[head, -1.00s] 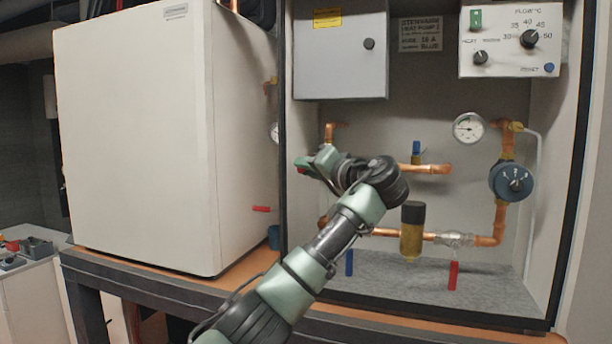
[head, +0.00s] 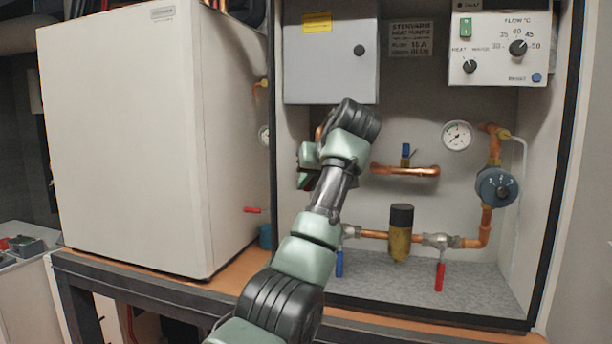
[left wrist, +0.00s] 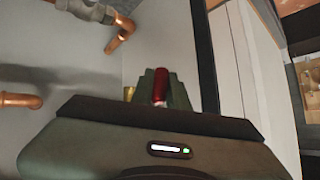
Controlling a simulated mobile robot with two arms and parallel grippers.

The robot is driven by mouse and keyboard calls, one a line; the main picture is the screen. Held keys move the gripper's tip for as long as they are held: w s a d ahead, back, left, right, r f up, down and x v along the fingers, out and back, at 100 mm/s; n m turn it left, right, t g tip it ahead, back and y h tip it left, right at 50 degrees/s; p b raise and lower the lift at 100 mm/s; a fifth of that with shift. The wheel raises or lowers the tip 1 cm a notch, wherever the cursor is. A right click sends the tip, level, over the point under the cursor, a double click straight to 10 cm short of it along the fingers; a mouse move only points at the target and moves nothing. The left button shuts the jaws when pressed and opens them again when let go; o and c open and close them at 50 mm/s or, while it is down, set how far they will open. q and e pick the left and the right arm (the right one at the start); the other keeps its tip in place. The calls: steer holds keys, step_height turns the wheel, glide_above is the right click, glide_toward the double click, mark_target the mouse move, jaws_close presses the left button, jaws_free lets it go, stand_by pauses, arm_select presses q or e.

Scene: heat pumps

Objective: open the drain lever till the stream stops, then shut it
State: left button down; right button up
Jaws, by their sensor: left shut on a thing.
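My left gripper (head: 304,176) is at the left inner side of the open cabinet, partly hidden behind my own wrist. In the left wrist view the fingers (left wrist: 161,90) are shut on a red lever handle (left wrist: 160,84). A small brass-yellow part (left wrist: 129,93) shows just left of the fingers. The lever's pivot is hidden, so I cannot tell its angle. No stream of water can be made out. My right gripper is not in view.
Copper pipe (head: 405,170) with a blue-handled valve crosses the cabinet. A red lever (head: 440,277) and a blue lever (head: 339,263) hang below. A gauge (head: 457,136) and blue pump (head: 496,187) are right. The white heat pump box (head: 120,140) stands left.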

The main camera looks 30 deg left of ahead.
arm_select(q)
steer(key=shift+d+f+h, duration=0.2)
steer(key=shift+f+h, duration=0.2)
steer(key=shift+h, duration=0.1)
steer(key=shift+f, duration=0.1)
steer(key=c, duration=1.4)
jaws_free()
steer(key=shift+c, duration=0.2)
steer(key=shift+o, duration=0.3)
steer(key=shift+w+a, duration=0.1)
steer(key=shift+w, duration=0.05)
steer(key=shift+r, duration=0.2)
steer(key=b+v, duration=0.2)
steer(key=v, duration=0.5)
steer(key=shift+d+r, duration=0.2)
steer(key=shift+d, duration=0.05)
